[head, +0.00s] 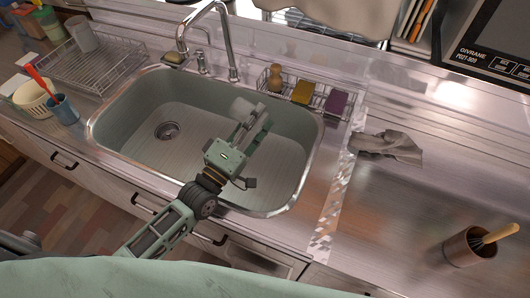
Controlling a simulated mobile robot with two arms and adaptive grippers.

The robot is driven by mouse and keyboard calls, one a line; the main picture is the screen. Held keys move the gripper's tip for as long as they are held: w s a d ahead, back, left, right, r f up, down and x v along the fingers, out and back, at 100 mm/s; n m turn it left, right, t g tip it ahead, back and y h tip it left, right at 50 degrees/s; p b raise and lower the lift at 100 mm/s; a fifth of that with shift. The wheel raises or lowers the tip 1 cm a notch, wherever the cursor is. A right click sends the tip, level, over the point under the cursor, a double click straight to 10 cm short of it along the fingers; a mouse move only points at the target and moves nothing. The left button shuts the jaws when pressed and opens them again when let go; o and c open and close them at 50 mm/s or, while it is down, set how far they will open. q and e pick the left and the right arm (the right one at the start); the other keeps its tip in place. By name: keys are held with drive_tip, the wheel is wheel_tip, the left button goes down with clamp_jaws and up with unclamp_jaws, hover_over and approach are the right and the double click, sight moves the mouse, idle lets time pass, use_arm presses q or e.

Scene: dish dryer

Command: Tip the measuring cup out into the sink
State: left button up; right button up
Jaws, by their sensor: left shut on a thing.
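My left gripper (247,124) reaches over the right half of the sink (190,118) and is shut on a small pale grey cup (241,107), which looks like the measuring cup. The cup is above the basin, partly hidden by the fingers. It looks tilted, but I cannot tell how far or whether anything is in it. The drain (167,130) shows in the left part of the basin, which has no other objects in it. My right gripper is not in view.
The faucet (216,40) arches behind the sink. A wire caddy (308,92) with sponges stands behind right; a dish rack (88,62) and a blue cup (64,109) are left.

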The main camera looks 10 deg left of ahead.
use_arm(q)
drive_tip(key=shift+d+f+m, duration=0.1)
drive_tip(key=shift+f+m, duration=0.2)
drive_tip(key=shift+m, duration=0.2)
drive_tip(key=shift+s+d+r+m+g+h+p, duration=0.15)
drive_tip(key=shift+m+g+h+p, duration=0.1)
drive_tip(key=shift+m, duration=0.5)
drive_tip(key=shift+d+f+m+g+h+p, duration=0.1)
drive_tip(key=shift+d+m+g+h+p, duration=0.1)
drive_tip(key=shift+m, duration=0.5)
drive_tip(key=shift+s+d+r+m+g+h+p, duration=0.15)
drive_tip(key=shift+m+h+p, duration=0.1)
drive_tip(key=shift+m, duration=0.5)
idle(0.6)
drive_tip(key=shift+d+f+m+g+h, duration=0.25)
drive_tip(key=shift+f+m+g+h, duration=0.05)
drive_tip(key=shift+f+m, duration=0.65)
idle(0.4)
drive_tip(key=shift+d+m, duration=0.2)
drive_tip(key=shift+m, duration=0.55)
drive_tip(key=shift+r, duration=0.1)
idle(0.9)
